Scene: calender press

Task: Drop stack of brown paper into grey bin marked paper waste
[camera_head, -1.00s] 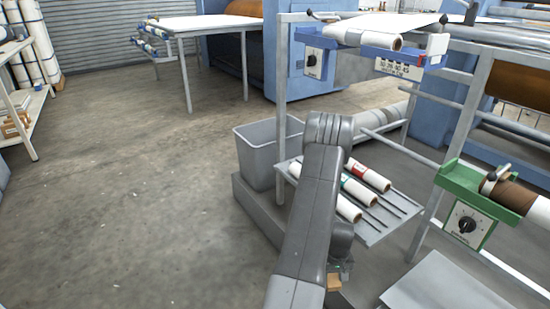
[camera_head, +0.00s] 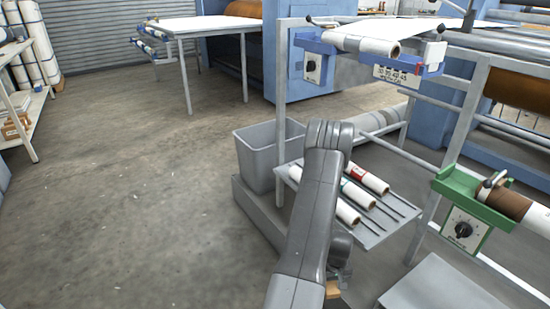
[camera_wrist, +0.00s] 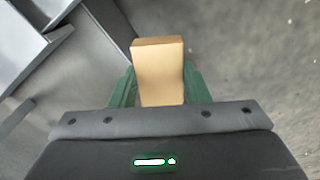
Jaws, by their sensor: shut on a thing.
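The stack of brown paper (camera_wrist: 159,75) is a tan block held between the green fingers of my gripper (camera_wrist: 158,88) in the wrist view. In the head view a small tan edge of the stack (camera_head: 332,288) shows low, beside my forearm; my gripper is mostly hidden there behind the arm. The grey bin (camera_head: 258,160) stands beyond my arm, left of the roll shelf. Its rim is open at the top. No marking can be read on it from here. My gripper and the stack are on the near side of the bin, well apart from it.
A slanted shelf with several white rolls (camera_head: 371,179) stands right of the bin. A grey panel (camera_head: 440,285) and a green roll holder (camera_head: 474,196) are at the right. A white table (camera_head: 200,24) is at the back. The floor (camera_head: 130,190) on the left is clear.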

